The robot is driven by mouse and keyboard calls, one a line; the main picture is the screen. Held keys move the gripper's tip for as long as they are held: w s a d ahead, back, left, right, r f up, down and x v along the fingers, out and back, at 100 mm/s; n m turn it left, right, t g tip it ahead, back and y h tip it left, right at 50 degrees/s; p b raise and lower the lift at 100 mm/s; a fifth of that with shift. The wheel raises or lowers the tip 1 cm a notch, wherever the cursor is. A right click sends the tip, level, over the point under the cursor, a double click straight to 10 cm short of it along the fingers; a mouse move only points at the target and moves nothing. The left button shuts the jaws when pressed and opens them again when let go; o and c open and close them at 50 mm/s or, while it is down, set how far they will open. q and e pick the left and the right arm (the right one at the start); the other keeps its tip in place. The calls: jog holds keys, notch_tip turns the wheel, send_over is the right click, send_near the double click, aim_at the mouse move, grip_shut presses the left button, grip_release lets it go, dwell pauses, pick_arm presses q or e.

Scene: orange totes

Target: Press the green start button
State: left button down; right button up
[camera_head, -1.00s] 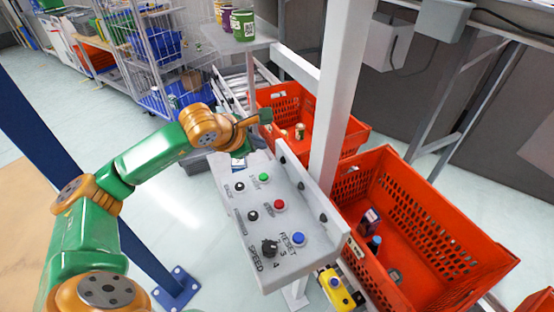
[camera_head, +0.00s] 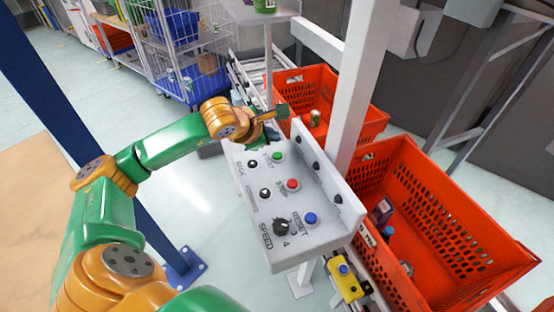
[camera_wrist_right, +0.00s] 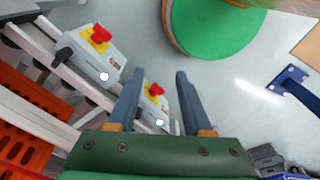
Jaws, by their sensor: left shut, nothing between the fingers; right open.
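The grey control panel (camera_head: 252,205) stands in the middle of the head view. Its green button (camera_head: 278,156) is near the far end, unobstructed, beside a black knob (camera_head: 252,164). My left gripper (camera_head: 282,112) is shut and empty, reaching in from the left. In the picture its tip lies just past the panel's far edge, beyond the green button and apart from it. The height gap is hard to judge. My right gripper (camera_wrist_right: 160,82) is open and empty in the right wrist view; the panel buttons are not recognisable there.
A red button (camera_head: 293,184), a blue reset button (camera_head: 311,218) and a speed knob (camera_head: 281,227) share the panel. A white post (camera_head: 361,80) rises beside it. Orange totes (camera_head: 455,220) lie to the right.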

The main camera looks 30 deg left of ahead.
aim_at(274, 157)
pick_arm(q)
notch_tip(274, 157, down, 3)
jog(key=shift+b, duration=1.2)
jog(key=shift+w+f, duration=0.15)
jog(key=shift+f, duration=0.1)
jog(key=shift+r, duration=0.15)
dwell(0.5)
jog(key=shift+f+b, duration=0.45)
jog(key=shift+b, duration=0.35)
jog(key=shift+f+b, duration=0.5)
jog(key=shift+b, duration=0.1)
dwell(0.6)
jog(key=shift+r+p, duration=0.55)
jog(key=shift+r, duration=0.35)
